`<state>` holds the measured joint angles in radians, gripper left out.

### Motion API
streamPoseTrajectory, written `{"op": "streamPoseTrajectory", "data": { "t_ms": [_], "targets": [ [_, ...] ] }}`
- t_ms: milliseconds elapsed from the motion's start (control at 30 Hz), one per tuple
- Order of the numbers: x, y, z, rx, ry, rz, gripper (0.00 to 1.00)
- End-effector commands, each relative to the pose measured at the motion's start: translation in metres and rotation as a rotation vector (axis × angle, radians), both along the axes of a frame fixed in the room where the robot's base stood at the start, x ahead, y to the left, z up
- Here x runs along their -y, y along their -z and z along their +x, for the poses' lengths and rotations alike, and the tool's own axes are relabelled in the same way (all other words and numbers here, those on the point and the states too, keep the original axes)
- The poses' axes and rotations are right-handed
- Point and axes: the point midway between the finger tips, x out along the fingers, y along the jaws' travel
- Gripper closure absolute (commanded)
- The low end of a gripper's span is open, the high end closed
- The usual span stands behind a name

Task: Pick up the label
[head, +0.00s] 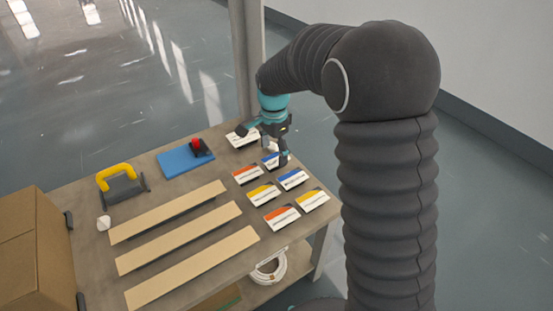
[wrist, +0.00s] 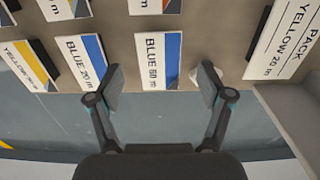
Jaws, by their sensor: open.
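Several labels lie on the table in rows. A white label with a blue band, printed BLUE 50 m (wrist: 157,58), lies between my fingers in the wrist view. My gripper (wrist: 160,88) is open and empty, with one finger on each side of that label's near end. I cannot tell the finger height above the table. The BLUE 20 m label (wrist: 78,60) lies just left of the left finger, and a yellow label (wrist: 28,64) lies farther left. In the head view my gripper (head: 263,146) is over the labels' far end and partly hides a blue-banded label (head: 268,160).
A cardboard box (head: 35,250) is at left.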

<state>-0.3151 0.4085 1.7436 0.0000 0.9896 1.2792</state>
Motion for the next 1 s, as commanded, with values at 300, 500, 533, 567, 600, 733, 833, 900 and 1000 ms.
{"op": "streamPoseTrajectory", "data": {
  "t_ms": [300, 500, 533, 567, 600, 733, 833, 900, 1000],
  "targets": [
    [0.0, 0.013, 0.0, 0.001, 0.0, 0.001, 0.21],
    [0.0, 0.013, 0.0, 0.0, 0.0, 0.0, 0.21],
    [0.0, 0.013, 0.0, 0.0, 0.0, 0.0, 0.21],
    [0.0, 0.014, 0.0, 0.0, 0.0, 0.0, 0.21],
    [0.0, 0.014, 0.0, 0.0, 0.0, 0.0, 0.21],
    [0.0, 0.016, 0.0, 0.0, 0.0, 0.0, 0.21],
    [0.0, 0.017, 0.0, 0.0, 0.0, 0.0, 0.21],
    [0.0, 0.018, 0.0, 0.0, 0.0, 0.0, 0.21],
    [0.0, 0.018, 0.0, 0.0, 0.0, 0.0, 0.21]
  ]
}}
